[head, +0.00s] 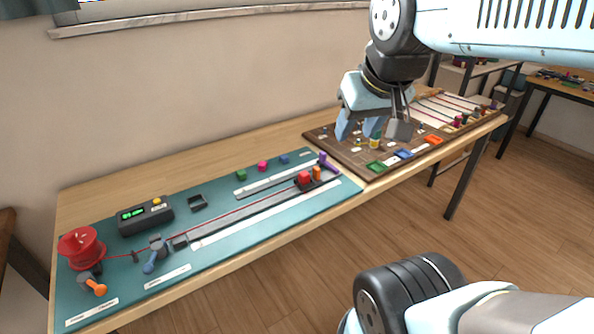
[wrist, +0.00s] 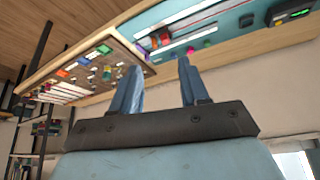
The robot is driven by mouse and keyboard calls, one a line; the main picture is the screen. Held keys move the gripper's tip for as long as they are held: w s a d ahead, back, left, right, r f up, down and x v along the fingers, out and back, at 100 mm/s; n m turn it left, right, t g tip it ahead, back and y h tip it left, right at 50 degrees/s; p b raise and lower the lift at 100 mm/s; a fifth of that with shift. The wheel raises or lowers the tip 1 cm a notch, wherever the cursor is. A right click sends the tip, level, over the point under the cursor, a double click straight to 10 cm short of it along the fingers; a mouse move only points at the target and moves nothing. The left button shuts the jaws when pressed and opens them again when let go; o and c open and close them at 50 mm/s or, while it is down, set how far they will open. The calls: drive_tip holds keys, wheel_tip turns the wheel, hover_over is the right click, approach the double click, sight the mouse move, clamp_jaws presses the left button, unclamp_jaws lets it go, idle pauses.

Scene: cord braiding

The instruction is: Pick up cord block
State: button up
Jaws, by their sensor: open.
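On the teal mat (head: 115,270), a red cord runs from a red spool (head: 81,248) along a grey rail to a red block (head: 304,177) at the rail's far end. Small green (head: 241,175), pink (head: 262,166) and blue (head: 284,158) blocks stand behind the rails. I cannot tell which block is the cord block. My gripper (head: 358,128) is open, with two blue fingers pointing down over the brown board's left part. In the wrist view my gripper (wrist: 158,68) has nothing between its fingers, and the mat and board lie beyond them.
The brown board (head: 335,150) holds green (head: 376,167), blue (head: 404,154) and orange (head: 433,140) pads and a yellow piece (head: 375,143). A black box (head: 145,218) with a green display, an orange-handled crank (head: 94,285) and a purple post (head: 325,161) stand on the mat.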

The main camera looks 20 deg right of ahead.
drive_tip(key=n+g, duration=0.4)
drive_tip(key=g, duration=0.2)
hover_over(304, 173)
drive_tip(key=f, duration=2.5)
drive_tip(key=shift+s+d, duration=0.1)
drive_tip(key=shift+d, duration=0.1)
drive_tip(key=shift+a+f, duration=0.2)
drive_tip(key=shift+f, duration=2.5)
drive_tip(key=c, duration=0.8)
